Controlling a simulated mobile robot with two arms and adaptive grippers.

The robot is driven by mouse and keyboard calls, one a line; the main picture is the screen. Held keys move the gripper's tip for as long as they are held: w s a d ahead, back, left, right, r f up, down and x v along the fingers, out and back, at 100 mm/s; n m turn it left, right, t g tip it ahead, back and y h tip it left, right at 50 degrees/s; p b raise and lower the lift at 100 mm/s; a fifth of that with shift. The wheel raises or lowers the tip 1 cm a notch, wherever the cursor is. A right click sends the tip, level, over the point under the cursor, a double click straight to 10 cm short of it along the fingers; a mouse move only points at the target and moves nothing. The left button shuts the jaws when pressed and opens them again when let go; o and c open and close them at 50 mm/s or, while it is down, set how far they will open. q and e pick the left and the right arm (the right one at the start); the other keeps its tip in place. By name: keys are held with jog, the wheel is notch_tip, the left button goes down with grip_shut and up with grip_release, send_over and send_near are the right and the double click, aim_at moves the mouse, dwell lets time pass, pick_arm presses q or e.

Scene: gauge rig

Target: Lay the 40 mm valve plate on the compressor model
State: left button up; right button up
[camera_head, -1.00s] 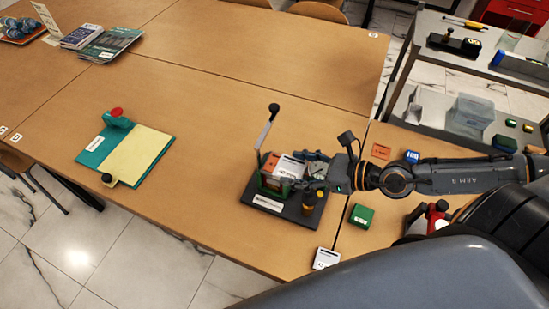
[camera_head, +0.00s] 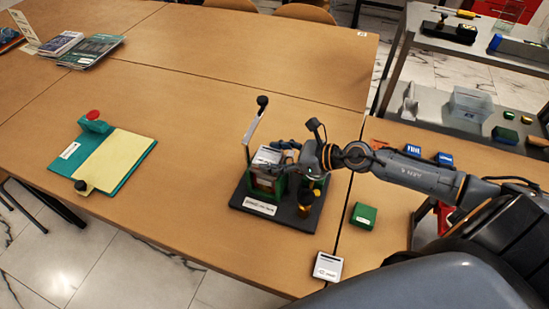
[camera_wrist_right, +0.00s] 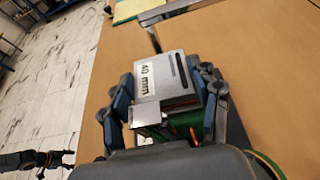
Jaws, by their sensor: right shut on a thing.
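My right gripper (camera_head: 277,153) is over the compressor model (camera_head: 240,196), a black base with a green block and a tall black-knobbed lever. In the right wrist view my right gripper (camera_wrist_right: 167,85) is shut on the 40 mm valve plate (camera_wrist_right: 175,70), a pale grey plate with a slot and a "40 mm" label. The plate (camera_head: 267,156) appears over the green block; I cannot tell whether they touch. A dark jointed shape at lower left of the right wrist view looks like my left gripper (camera_wrist_right: 62,159); its fingers are too small to judge.
A teal and yellow folder-like board (camera_head: 118,160) lies at left. Blue items (camera_head: 444,158) are behind my right arm. The table between board and model is clear.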

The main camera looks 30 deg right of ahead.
jog(key=shift+f, duration=0.15)
jog(key=o, duration=1.3)
jog(key=shift+c, duration=0.2)
jog(key=shift+r, duration=0.25)
jog(key=b+v, duration=0.1)
jog(key=v, duration=1.1)
